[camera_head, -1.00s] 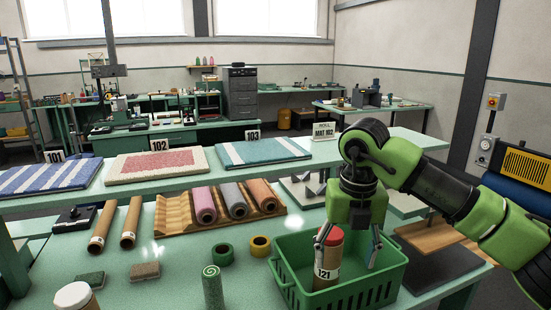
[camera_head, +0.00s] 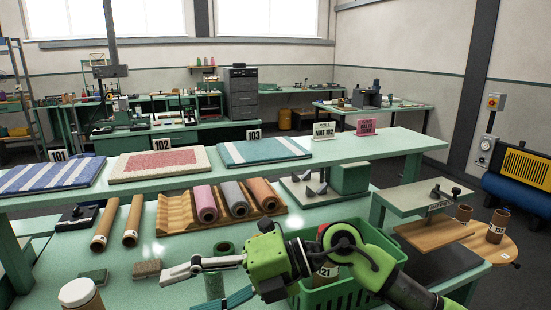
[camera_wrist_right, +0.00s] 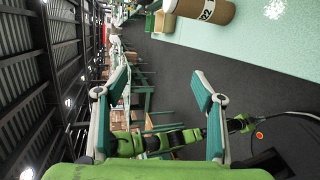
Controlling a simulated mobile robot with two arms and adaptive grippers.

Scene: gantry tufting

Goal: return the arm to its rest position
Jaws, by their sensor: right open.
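My right arm reaches in from the bottom right in the head view. Its green right gripper (camera_head: 200,289) lies nearly level and points left over the front of the table. In the right wrist view the two fingers (camera_wrist_right: 160,88) stand wide apart with nothing between them. A green crate (camera_head: 345,297) stands behind and below the arm, partly hidden. A brown canister (camera_head: 326,271) stands in it, clear of the fingers; its label reads "21" where visible and its top is covered by the arm.
A white-lidded jar (camera_head: 76,292) stands at the front left. A green upright roll (camera_head: 214,285) is partly hidden behind the fingers. Two brown tubes (camera_head: 104,226) and a wooden rack (camera_head: 176,212) of rolls lie further back. A raised shelf (camera_head: 345,147) crosses behind.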

